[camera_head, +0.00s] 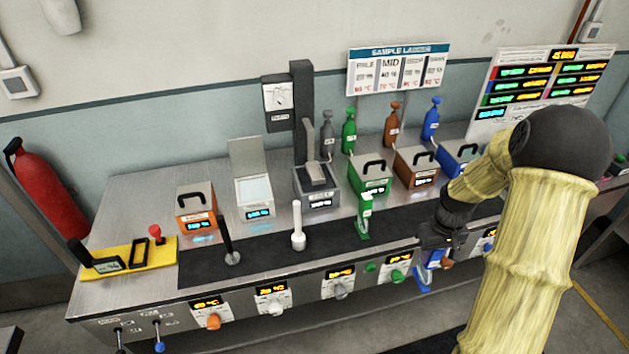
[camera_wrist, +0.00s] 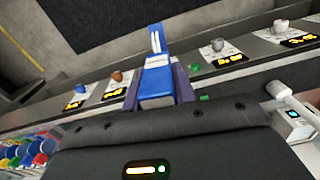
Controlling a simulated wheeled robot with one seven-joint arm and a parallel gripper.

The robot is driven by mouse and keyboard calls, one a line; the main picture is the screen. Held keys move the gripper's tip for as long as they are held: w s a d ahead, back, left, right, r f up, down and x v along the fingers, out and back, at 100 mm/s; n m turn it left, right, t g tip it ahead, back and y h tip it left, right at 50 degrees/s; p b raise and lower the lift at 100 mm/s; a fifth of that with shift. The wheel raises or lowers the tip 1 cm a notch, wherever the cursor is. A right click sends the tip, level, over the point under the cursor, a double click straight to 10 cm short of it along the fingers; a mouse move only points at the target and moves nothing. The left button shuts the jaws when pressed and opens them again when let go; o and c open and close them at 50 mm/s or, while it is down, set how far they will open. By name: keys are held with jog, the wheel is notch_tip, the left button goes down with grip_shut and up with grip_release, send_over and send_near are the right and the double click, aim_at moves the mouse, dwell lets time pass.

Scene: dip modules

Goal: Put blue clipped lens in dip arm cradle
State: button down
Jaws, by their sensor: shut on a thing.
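The blue clipped lens (camera_head: 424,277) is in my gripper (camera_head: 437,250), in front of the bench's front edge at the right. It also shows in the wrist view (camera_wrist: 157,80), between the two dark fingers, with its blue clip pointing up. My gripper is shut on it. Part of it is hidden by the gripper in the head view. A dark upright column (camera_head: 302,100) with a grey arm (camera_head: 310,140) stands behind the grey bath (camera_head: 317,190), apart from my gripper. I take it as the dip arm; its cradle is too small to make out.
Lidded orange (camera_head: 197,215), green (camera_head: 371,180), brown (camera_head: 416,170) and blue (camera_head: 460,160) baths line the bench. A green clipped piece (camera_head: 364,215), a white post (camera_head: 298,228) and a black post (camera_head: 229,245) stand on the dark mat. A yellow tray (camera_head: 128,272) lies left.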

jog(key=a+f+m, duration=0.2)
jog(key=a+f, duration=0.7)
jog(key=f, duration=0.5)
jog(key=shift+s+a+f+m, duration=0.25)
jog(key=shift+s+a+m, duration=0.1)
jog(key=shift+a+m, duration=0.05)
